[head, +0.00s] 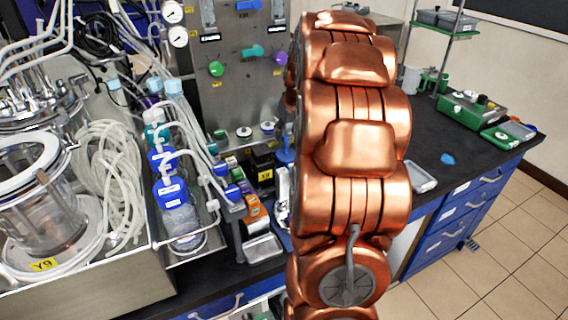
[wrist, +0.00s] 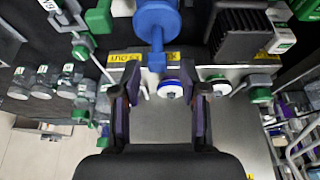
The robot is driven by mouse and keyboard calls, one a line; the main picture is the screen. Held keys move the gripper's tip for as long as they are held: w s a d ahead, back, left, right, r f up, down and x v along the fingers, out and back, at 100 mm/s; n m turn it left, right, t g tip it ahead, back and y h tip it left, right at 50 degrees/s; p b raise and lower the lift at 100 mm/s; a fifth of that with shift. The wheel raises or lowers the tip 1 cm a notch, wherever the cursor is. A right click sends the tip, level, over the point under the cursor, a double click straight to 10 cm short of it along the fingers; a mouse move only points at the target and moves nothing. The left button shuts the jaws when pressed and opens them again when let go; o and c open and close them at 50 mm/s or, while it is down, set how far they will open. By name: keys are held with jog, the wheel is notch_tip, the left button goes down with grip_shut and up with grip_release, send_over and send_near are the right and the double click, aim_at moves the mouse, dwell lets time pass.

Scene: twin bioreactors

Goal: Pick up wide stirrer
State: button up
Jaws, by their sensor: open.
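I cannot tell for sure which object is the wide stirrer. In the wrist view my gripper (wrist: 161,92) is open, with its two dark fingers apart. A round white piece with a blue rim (wrist: 170,89) shows between the fingertips, nearer the right one. A blue spool-shaped piece with a stem (wrist: 156,22) lies just beyond the fingertips. I see no contact with either piece. A second white round piece with a green rim (wrist: 219,86) sits right of the right finger. In the head view my copper arm hides the gripper.
A black ribbed block (wrist: 238,33) stands beyond the right finger. Several grey-green knobbed parts (wrist: 70,90) line the left. In the head view, a glass vessel (head: 45,205) and coiled tubes (head: 105,165) crowd the left. The dark bench (head: 425,145) has free room at right.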

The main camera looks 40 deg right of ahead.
aim_at(286, 155)
jog(key=shift+w+f, duration=0.3)
jog(key=shift+f, duration=0.35)
jog(key=shift+d+p+x, duration=0.15)
jog(key=shift+p+x, duration=0.45)
jog(key=shift+x, duration=0.65)
jog(key=shift+d+p+x, duration=0.15)
jog(key=shift+p+x, duration=0.4)
jog(key=shift+x, duration=0.75)
grip_shut()
jog(key=shift+r, duration=0.1)
